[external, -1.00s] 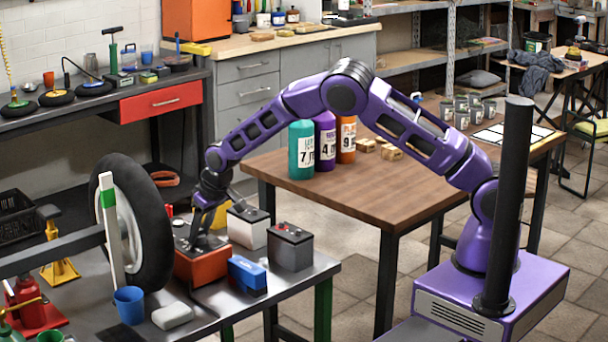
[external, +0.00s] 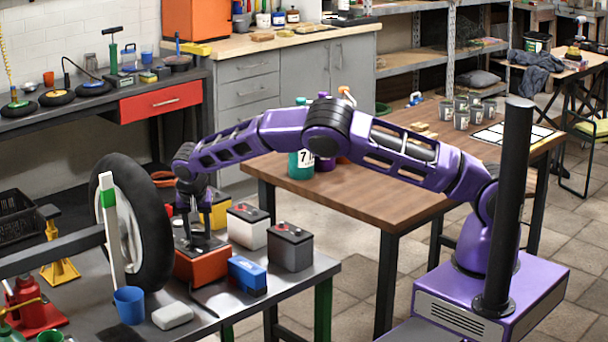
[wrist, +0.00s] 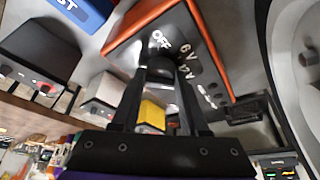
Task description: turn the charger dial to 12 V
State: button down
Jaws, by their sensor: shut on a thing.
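The charger (external: 203,267) is an orange box with a dark top panel, standing on the grey bench beside the wheel. Its orange edge also shows in the wrist view (wrist: 150,14). White labels on the panel read OFF (wrist: 160,40), 6V (wrist: 186,48) and 12V (wrist: 188,70), with another label further round that I cannot read. My gripper (external: 200,241) points down onto the panel. In the wrist view its fingertips (wrist: 161,66) are shut on the dark dial (wrist: 160,63) beside the labels. The fingers cover much of the dial, and I cannot tell which label it points to.
A black tyre (external: 150,225) on a wheel stands close left of the charger. A blue box (external: 247,276), a dark grey battery (external: 291,248), a white battery (external: 247,226) and a yellow one (external: 219,216) surround its right side. A blue cup (external: 129,305) stands in front.

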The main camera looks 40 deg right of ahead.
jog(key=shift+w+m+g+h, duration=0.1)
jog(key=shift+m+g+h, duration=0.25)
jog(key=shift+m, duration=0.85)
jog(key=shift+c, duration=2.2)
grip_release()
jog(key=p+v, duration=0.5)
jog(key=v, duration=1.2)
jog(key=shift+r+p, duration=0.25)
jog(key=shift+p, duration=0.05)
jog(key=shift+a, duration=0.1)
